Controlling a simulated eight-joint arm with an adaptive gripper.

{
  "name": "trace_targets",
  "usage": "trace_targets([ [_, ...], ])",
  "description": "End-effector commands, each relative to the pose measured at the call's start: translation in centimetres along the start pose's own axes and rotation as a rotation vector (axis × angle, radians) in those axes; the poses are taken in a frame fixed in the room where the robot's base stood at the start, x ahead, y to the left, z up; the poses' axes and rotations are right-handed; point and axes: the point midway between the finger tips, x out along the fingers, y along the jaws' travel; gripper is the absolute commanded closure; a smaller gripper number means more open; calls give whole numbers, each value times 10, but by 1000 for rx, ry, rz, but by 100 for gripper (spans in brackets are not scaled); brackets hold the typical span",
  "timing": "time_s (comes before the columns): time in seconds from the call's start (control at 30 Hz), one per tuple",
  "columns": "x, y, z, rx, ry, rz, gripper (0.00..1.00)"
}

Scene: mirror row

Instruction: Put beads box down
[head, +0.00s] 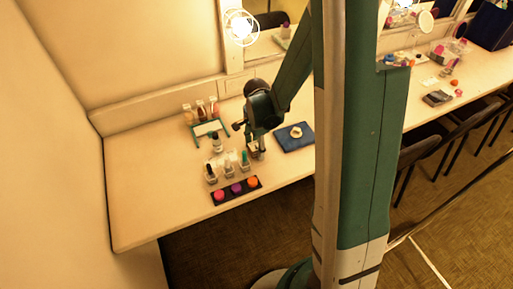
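My gripper (257,146) points down over the white counter, to the left of a blue mat. A small pale boxy thing (252,149) shows between its fingertips and looks like the beads box. The fingers partly hide it, and its contents are too small to make out. I cannot tell whether its underside touches the counter. The blue mat (296,145) lies flat, with a small cream-coloured thing (296,132) on it.
Several small bottles (228,169) stand just left of my gripper. In front is a dark tray (248,191) with red, purple and orange rounds. A green rack (207,128) with bottles stands behind. The counter's left end is clear. Chairs (463,130) stand at the right.

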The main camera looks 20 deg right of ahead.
Motion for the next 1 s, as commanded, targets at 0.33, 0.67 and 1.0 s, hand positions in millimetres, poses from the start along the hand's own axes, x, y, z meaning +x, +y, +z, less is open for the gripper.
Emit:
trace_targets([
  [0.33, -1, 0, 0, 0, 0, 0, 55],
  [0.67, -19, 0, 0, 0, 0, 0, 55],
  [1.0, -60, 0, 0, 0, 0, 0, 55],
])
